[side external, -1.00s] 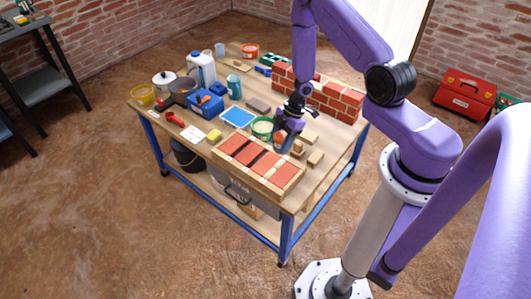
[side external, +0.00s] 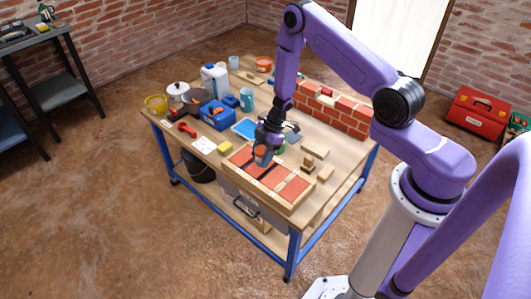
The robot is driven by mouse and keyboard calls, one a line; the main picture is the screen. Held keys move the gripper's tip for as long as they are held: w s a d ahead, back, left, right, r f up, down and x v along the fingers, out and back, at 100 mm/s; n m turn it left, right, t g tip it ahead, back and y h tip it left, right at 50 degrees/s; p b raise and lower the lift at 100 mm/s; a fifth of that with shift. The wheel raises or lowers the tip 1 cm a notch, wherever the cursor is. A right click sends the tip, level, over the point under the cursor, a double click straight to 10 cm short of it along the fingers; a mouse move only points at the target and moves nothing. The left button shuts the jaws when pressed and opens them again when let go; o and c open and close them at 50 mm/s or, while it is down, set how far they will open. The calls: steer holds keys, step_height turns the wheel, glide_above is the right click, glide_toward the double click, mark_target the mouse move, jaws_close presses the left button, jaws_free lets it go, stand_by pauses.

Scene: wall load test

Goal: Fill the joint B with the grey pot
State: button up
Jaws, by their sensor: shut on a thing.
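My gripper (side external: 267,146) is shut on the grey pot (side external: 262,158), low over the left half of the wooden frame (side external: 264,193). The pot is small and partly covered by my fingers, so I cannot tell its tilt or contents. The frame holds a row of red bricks (side external: 293,189) with narrow joints between them. My gripper and the pot hide part of the row. No joint letter is readable, so I cannot tell which joint is B.
A green pot (side external: 281,149) shows partly behind my gripper. Wooden blocks (side external: 314,150) lie to the right, before a low brick wall (side external: 338,112). A yellow sponge (side external: 225,148), a blue tray (side external: 244,129) and a blue box (side external: 218,115) stand to the left.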

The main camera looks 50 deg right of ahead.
steer(key=shift+f, duration=2.45)
steer(key=shift+s+f, duration=0.1)
steer(key=shift+f, duration=0.5)
steer(key=shift+r, duration=0.1)
stand_by(0.3)
steer(key=shift+r, duration=3.45)
steer(key=o, duration=0.3)
steer(key=c, duration=0.3)
